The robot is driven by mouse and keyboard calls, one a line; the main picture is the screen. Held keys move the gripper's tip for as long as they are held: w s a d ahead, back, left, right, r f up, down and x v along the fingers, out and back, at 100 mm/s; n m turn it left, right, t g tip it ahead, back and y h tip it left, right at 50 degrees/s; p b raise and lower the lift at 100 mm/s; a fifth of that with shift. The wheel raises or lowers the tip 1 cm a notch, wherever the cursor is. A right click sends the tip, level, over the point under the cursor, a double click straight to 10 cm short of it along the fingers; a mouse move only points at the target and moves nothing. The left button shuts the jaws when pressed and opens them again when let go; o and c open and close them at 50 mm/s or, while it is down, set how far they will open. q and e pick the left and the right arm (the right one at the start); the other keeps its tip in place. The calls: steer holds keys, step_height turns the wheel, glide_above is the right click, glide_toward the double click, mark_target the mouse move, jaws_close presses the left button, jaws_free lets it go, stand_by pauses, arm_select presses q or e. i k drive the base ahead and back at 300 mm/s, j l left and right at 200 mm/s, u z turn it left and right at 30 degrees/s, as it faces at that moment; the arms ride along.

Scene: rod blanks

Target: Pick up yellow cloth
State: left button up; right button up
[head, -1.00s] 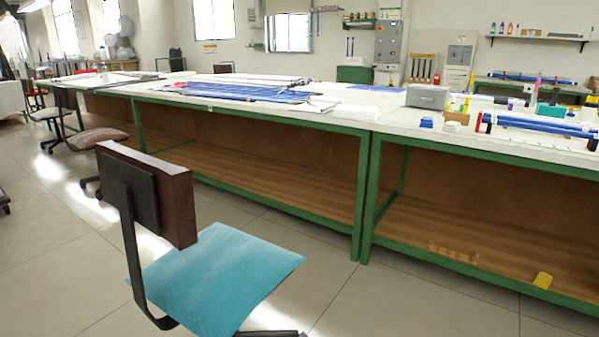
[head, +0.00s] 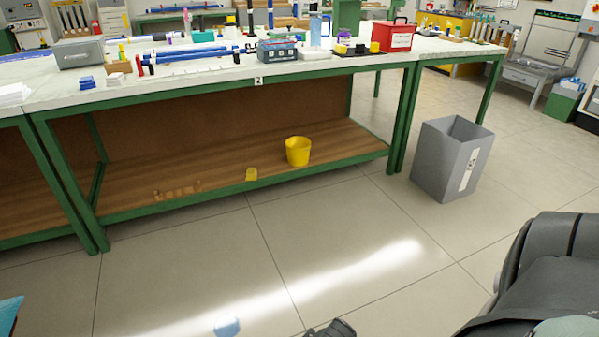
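A small yellow piece (head: 251,174), which looks like the yellow cloth, lies near the front edge of the wooden lower shelf (head: 215,187) under the green-framed bench. It is left of a yellow bucket (head: 298,151) that stands upright on the same shelf, with a gap between them. The cloth is too small in view to tell its folds.
A grey bin (head: 447,165) stands on the floor right of the bench. A large dark object (head: 535,270) fills the lower right corner, and a small dark piece (head: 332,329) shows at the bottom edge. The floor before the shelf is largely clear.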

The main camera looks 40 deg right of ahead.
mark_target(252, 173)
steer(key=z, duration=0.95)
